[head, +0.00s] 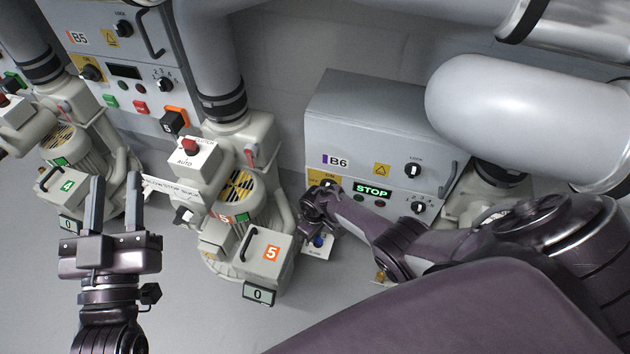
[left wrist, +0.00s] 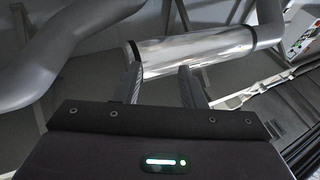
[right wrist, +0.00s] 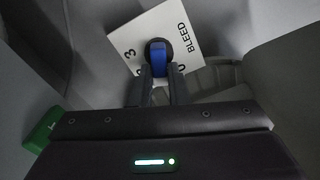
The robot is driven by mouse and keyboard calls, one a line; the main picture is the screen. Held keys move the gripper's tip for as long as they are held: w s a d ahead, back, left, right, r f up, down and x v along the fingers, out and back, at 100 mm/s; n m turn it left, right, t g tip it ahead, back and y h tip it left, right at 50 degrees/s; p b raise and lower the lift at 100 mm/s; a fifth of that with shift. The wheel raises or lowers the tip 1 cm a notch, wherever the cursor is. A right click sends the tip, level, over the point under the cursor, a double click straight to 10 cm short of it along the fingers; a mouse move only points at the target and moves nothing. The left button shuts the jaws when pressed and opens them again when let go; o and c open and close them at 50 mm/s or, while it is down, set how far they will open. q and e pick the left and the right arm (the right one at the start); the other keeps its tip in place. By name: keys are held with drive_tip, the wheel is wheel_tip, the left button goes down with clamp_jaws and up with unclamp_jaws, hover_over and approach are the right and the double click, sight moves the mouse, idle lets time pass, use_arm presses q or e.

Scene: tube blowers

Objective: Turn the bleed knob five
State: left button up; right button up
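The blue bleed knob (right wrist: 158,54) sits on a dark round base on a white plate (right wrist: 181,32) marked BLEED, with a 3 and a partly hidden digit. In the head view the knob (head: 318,241) shows low beside the blower with the orange 5 label (head: 271,253). My right gripper (right wrist: 161,72) has its fingers close together on the two sides of the knob's near end, the gap about as wide as the knob. The knob's pointing direction is unclear. My left gripper (head: 115,183) is open and empty over the floor, left of blower 5; its fingers also show in the left wrist view (left wrist: 160,72).
The grey B6 cabinet (head: 375,120) with a green STOP display (head: 372,190) stands behind my right arm. The B5 cabinet (head: 100,50) and blower 4 (head: 65,187) are at the left. Large grey pipes (head: 530,115) hang at the upper right. The floor in front is clear.

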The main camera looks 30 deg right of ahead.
drive_tip(key=o, duration=0.4)
